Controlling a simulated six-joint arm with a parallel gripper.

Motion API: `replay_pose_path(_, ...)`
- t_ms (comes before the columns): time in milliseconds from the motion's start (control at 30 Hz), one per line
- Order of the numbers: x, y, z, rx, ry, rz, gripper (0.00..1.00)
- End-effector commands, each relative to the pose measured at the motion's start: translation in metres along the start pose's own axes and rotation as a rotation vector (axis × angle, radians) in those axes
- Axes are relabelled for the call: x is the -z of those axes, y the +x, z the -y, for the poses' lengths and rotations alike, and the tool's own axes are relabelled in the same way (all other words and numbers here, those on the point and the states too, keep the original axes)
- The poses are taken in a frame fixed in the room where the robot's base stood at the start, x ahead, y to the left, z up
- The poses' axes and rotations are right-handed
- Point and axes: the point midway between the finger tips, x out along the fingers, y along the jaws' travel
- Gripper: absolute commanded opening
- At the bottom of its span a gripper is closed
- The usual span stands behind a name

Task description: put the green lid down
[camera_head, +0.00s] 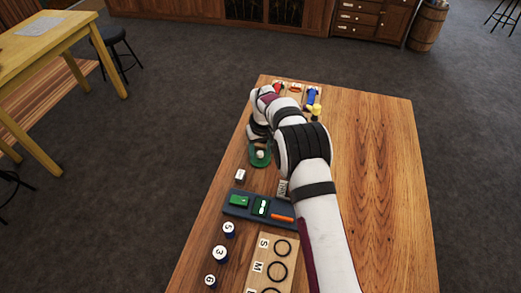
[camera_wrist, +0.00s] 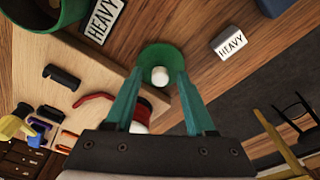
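The green lid (camera_head: 254,161) is a round disc with a white knob, near the left edge of the wooden table. In the wrist view the lid (camera_wrist: 160,52) shows just past my fingertips, with its knob between them. My gripper (camera_wrist: 160,72) has two teal fingers that stand apart, one on each side of the knob, with gaps visible beside it. The lid appears to lie on the table, but its underside is hidden. In the head view my arm covers much of the gripper (camera_head: 261,145).
A white block marked HEAVY (camera_wrist: 232,43) stands near the lid. A green container (camera_wrist: 45,14) stands beside a HEAVY plate (camera_wrist: 103,20). A dark tray (camera_head: 231,210) and numbered round pieces (camera_head: 220,253) lie nearer. The table's right side (camera_head: 375,180) is clear.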

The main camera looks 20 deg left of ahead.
Motion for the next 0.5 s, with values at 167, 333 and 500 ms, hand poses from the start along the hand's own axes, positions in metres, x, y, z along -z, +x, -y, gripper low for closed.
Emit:
replay_pose_path(167, 0.001, -0.003, 0.000, 0.000, 0.000, -0.001, 0.55)
replay_pose_path(333, 0.001, -0.040, 0.000, 0.000, 0.000, -0.005, 0.55)
replay_pose_path(500, 0.002, -0.088, 0.000, -0.001, 0.000, -0.005, 0.55)
